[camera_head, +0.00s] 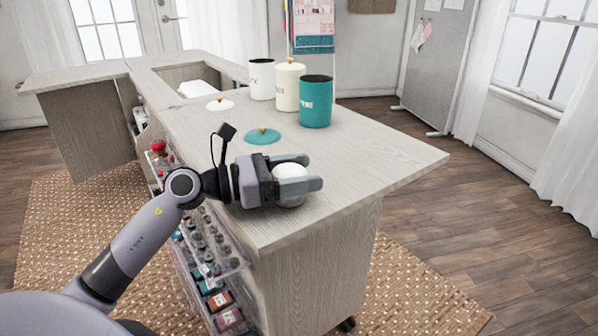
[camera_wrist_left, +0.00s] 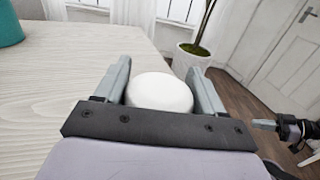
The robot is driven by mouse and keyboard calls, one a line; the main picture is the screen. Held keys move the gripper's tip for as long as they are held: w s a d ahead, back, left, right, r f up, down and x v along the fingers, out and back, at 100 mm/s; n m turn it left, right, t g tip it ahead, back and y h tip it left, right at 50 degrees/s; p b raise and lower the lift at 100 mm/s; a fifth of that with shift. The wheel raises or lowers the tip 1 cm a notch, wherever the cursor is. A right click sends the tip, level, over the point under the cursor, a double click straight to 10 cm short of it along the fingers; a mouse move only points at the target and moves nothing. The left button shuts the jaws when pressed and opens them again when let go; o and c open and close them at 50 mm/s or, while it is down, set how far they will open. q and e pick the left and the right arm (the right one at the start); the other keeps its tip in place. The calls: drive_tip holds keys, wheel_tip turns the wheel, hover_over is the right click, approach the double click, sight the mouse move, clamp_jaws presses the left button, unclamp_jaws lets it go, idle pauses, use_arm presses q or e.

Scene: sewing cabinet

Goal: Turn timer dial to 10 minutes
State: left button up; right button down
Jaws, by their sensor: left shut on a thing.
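A round white timer (camera_head: 291,171) stands near the front edge of the wooden cabinet top (camera_head: 380,150). My left gripper (camera_head: 298,187) reaches in from the left, with its two fingers on either side of the timer. It is shut on the timer. In the left wrist view, the timer's smooth white top (camera_wrist_left: 160,93) sits between the two grey fingers (camera_wrist_left: 163,85). No markings on the dial can be made out, and its front is partly hidden by the fingers. My right gripper does not show in the head view; a dark gripper-like part at the right edge of the wrist view is unclear.
A teal lid (camera_head: 262,136) and a white lid (camera_head: 220,104) lie behind the gripper. White (camera_head: 262,80), cream (camera_head: 288,88) and teal (camera_head: 316,103) canisters stand farther back. Clear drawers with spools (camera_head: 207,245) are below the left edge. The right part of the top is free.

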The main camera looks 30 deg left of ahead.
use_arm(q)
drive_tip(key=o, duration=1)
drive_tip(key=shift+v, duration=3.6)
